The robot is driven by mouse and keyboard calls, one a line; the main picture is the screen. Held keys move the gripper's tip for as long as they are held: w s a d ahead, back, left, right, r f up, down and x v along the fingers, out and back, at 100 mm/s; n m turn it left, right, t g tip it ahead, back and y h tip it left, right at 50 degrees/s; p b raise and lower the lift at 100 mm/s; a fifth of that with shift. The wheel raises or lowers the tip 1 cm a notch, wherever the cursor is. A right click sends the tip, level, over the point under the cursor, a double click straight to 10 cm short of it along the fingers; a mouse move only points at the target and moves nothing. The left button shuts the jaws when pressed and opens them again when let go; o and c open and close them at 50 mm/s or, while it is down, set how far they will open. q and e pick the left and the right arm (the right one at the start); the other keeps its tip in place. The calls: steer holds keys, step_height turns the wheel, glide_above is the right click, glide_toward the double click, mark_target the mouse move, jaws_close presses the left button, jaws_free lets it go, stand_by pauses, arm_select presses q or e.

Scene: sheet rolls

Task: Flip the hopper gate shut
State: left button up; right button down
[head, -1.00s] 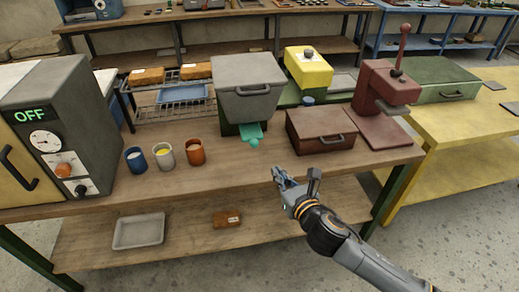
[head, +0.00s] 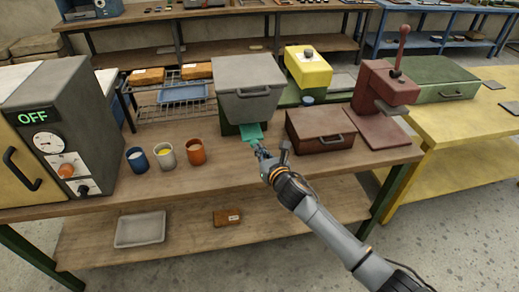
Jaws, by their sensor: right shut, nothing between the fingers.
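The grey hopper (head: 248,90) stands at the middle of the wooden workbench on a dark green base. Its teal gate (head: 251,132) sticks out at the front below the hopper, sloping forward and down. My right gripper (head: 261,151) is shut and empty, with its fingertips right at the front end of the gate. They hide the gate's front tip, and I cannot tell whether they touch it. My left gripper is not in view.
A dark red box (head: 318,130) stands close right of the gripper, with a red press (head: 383,95) beyond it. Blue, white and orange cups (head: 196,152) stand to the left. The bench front (head: 215,181) is clear.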

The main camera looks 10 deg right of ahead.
mark_target(257, 139)
steer(key=shift+w, duration=0.15)
steer(key=w+b, duration=0.1)
steer(key=w, duration=0.4)
steer(key=shift+w, duration=0.15)
steer(key=shift+r, duration=0.15)
steer(key=shift+d, duration=0.1)
stand_by(0.4)
